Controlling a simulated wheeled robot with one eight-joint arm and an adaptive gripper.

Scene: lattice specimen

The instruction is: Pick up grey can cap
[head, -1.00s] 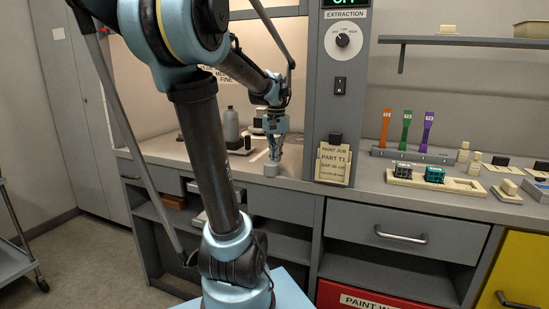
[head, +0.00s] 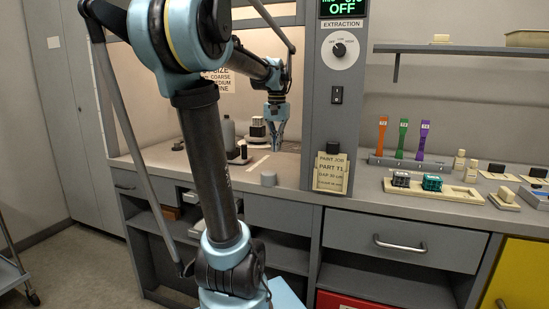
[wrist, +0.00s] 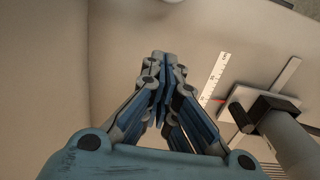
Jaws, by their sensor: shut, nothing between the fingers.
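I cannot make out the cap in the wrist view.
A grey bottle (head: 228,131) and small dark items stand in the booth left of my gripper. The grey extraction column (head: 337,115) rises on the right. A white ruler strip (wrist: 213,83) lies on the surface in the wrist view.

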